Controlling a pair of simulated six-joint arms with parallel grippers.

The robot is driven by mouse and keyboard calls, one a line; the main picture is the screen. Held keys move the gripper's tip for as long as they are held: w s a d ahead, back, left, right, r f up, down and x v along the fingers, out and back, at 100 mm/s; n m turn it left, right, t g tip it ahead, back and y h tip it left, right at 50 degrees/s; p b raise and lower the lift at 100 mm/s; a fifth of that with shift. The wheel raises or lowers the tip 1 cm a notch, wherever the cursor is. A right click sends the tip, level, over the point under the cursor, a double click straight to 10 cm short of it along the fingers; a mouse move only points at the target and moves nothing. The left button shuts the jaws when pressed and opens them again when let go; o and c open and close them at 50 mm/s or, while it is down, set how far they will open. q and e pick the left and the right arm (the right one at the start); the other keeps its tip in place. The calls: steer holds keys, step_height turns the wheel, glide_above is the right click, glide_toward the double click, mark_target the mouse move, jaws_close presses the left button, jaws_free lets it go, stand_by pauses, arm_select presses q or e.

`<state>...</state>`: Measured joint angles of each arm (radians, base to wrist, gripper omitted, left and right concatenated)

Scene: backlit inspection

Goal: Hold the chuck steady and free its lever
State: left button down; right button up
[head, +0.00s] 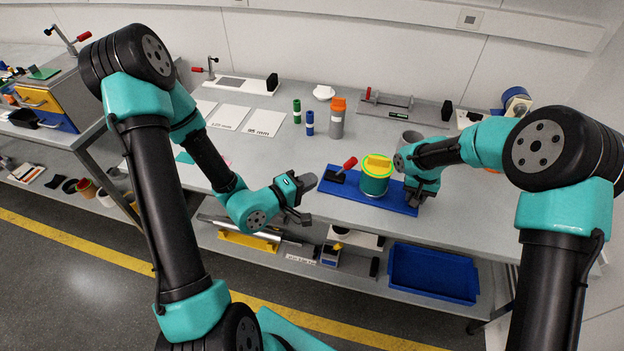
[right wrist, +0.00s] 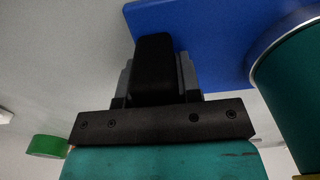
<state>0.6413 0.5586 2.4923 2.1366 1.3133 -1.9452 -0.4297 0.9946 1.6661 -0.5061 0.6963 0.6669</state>
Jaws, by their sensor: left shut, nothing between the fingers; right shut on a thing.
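The chuck (head: 375,180) is a green cylinder with a bright ring and a yellow top, upright on a blue base plate (head: 338,191). Its side and the plate also show in the right wrist view. The lever (head: 349,164) has a red handle, tilted up to the right, on a dark mount left of the chuck. My right gripper (head: 415,199) is shut at the plate's right end, on what looks like a black block (right wrist: 153,70); the fingers partly hide the grip. My left gripper (head: 307,183) is shut and empty, left of the lever and apart from it.
An orange-topped bottle (head: 337,118) and two small cylinders stand behind the plate. A grey fixture (head: 388,105) and a white board with a black end block stand at the back. A blue bin (head: 433,274) is on the lower shelf.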

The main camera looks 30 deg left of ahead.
steer(key=shift+f, duration=0.1)
steer(key=o, duration=1.1)
step_height(320, 180, up, 12)
steer(key=shift+r, duration=0.1)
